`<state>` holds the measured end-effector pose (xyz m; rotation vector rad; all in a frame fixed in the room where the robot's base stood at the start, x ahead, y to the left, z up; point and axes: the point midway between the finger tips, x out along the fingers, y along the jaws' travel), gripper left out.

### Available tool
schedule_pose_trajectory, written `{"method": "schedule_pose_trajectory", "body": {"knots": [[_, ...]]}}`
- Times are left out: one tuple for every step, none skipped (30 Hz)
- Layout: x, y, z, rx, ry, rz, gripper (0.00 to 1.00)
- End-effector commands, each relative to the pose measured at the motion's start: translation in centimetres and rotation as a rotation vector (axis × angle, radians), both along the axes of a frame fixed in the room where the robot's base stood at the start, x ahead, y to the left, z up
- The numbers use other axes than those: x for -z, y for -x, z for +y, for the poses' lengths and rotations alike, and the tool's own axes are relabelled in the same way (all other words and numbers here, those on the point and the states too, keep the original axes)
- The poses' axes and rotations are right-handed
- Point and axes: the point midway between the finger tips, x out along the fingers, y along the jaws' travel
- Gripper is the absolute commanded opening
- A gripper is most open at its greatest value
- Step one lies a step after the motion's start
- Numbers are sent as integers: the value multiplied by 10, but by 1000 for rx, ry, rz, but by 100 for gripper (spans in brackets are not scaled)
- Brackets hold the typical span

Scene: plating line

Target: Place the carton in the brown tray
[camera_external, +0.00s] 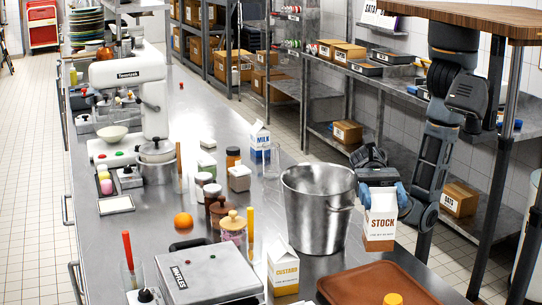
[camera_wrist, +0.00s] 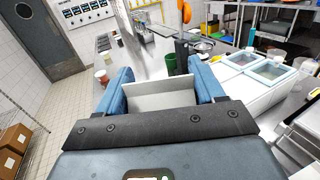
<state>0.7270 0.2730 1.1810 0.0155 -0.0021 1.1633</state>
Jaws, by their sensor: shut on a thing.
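My gripper (camera_external: 381,190) is shut on a white and orange carton marked STOCK (camera_external: 381,228) and holds it upright by its top, right of the steel pot and above and behind the tray in the external view. In the wrist view the pale side of the carton (camera_wrist: 160,95) shows between the blue fingers of my gripper (camera_wrist: 163,88). The brown tray (camera_external: 345,289) lies at the front right of the steel counter, cut off by the bottom edge of the external view. An orange-yellow round thing (camera_external: 393,299) is in it.
A large steel pot (camera_external: 318,215) stands just left of the held carton. A CUSTARD carton (camera_external: 283,268) stands left of the tray, beside a waffle maker (camera_external: 208,272). A wooden shelf (camera_external: 470,18) hangs over the right side. Much of the brown tray's visible surface is bare.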

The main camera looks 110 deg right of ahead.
Motion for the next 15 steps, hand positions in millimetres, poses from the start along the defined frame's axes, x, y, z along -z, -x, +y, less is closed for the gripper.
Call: {"method": "schedule_pose_trajectory", "body": {"knots": [[13,5,13,-11,0,2,0],[17,7,19,-12,3,0,0],[23,10,27,-16,5,-2,0],[28,12,32,-18,6,-3,0],[31,13,36,-19,8,-4,0],[35,15,41,-21,10,-6,0],[37,16,44,-22,11,-6,0],[39,17,46,-22,12,-8,0],[44,16,47,-19,12,-8,0],[48,16,48,-17,12,-8,0],[53,15,48,-16,13,-5,0],[60,15,49,-15,13,-5,0],[65,15,49,-14,13,-4,0],[70,15,49,-14,13,-4,0],[78,15,49,-14,13,-3,0]]}}
